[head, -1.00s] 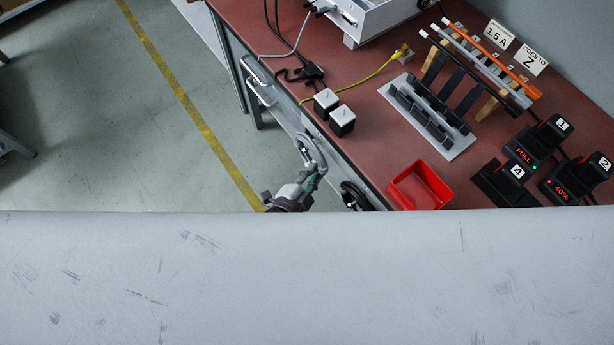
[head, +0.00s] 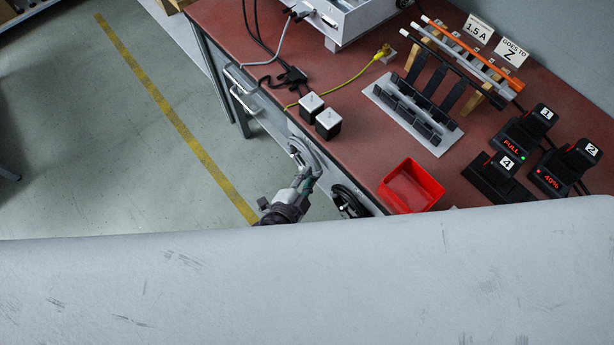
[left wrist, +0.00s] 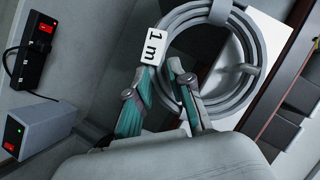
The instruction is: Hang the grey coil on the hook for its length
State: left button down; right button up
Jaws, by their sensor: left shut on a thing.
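The grey coil (left wrist: 259,58) is a round bundle of grey cable with a white tag (left wrist: 152,47) reading "1 m", seen large in the left wrist view. In the head view the coil (head: 300,151) is small, at the front edge of the red-topped bench. My left gripper (left wrist: 163,68) is shut on the left side of the coil, beside the tag. In the head view the left gripper (head: 309,179) reaches up to the coil from below. No hook with a length label can be made out clearly. My right gripper is not in view.
A black coil (head: 349,201) hangs at the bench front, just right of my left gripper. On the bench (head: 365,150) are a red bin (head: 411,186), two small boxes (head: 319,115), a grey rack (head: 412,112) and chargers (head: 507,163). A large pale surface (head: 300,285) covers the lower head view.

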pick_arm(q)
jog(key=c, duration=1)
grip_release()
jog(key=shift+o, duration=0.2)
